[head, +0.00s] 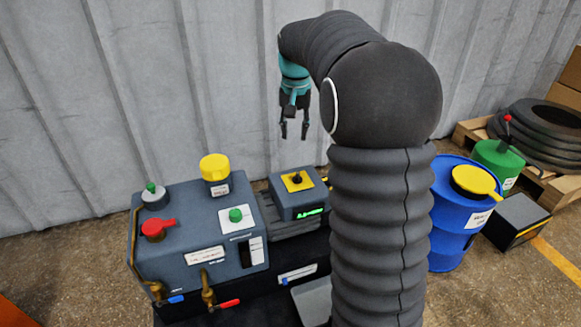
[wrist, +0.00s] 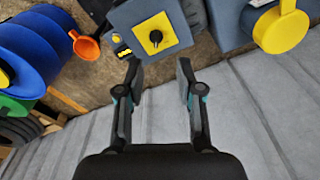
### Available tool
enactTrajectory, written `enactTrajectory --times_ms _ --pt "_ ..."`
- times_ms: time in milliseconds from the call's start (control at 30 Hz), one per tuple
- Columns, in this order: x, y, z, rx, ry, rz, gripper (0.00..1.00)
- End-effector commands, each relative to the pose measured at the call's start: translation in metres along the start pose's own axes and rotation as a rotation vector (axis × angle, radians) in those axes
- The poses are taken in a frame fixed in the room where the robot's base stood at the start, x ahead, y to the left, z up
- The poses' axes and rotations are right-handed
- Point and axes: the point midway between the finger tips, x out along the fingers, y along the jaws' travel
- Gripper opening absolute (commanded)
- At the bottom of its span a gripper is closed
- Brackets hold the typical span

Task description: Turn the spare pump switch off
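A small grey box (head: 315,200) carries a yellow plate (head: 292,187) with a black rotary knob (head: 297,179) on top and a lit green display on its front. This looks like the pump switch; I cannot read a label naming it as the spare. In the wrist view the black knob (wrist: 155,38) sits on its yellow plate (wrist: 143,27), just beyond my fingertips. My gripper (head: 294,136) hangs fingers down above and a little behind the box. In the wrist view my gripper (wrist: 158,68) is open and empty, its fingers apart and not touching the knob.
Left of the box stands a grey unit (head: 180,215) with a yellow cap (head: 215,167), a red handle (head: 158,228) and green buttons. A blue drum (head: 450,230) stands right, with an orange handled part (wrist: 85,45) near it. A corrugated wall (wrist: 250,120) is close behind.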

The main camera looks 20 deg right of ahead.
Motion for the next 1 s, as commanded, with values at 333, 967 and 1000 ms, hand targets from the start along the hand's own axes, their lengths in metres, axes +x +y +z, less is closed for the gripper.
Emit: enactTrajectory --times_ms 333,967,1000 --pt "0.052 0.007 -0.055 0.083 -0.073 0.023 0.36" --pt "0.144 0.01 -0.049 0.087 -0.081 0.025 0.36" --pt "0.151 0.01 -0.049 0.087 -0.08 0.025 0.36"
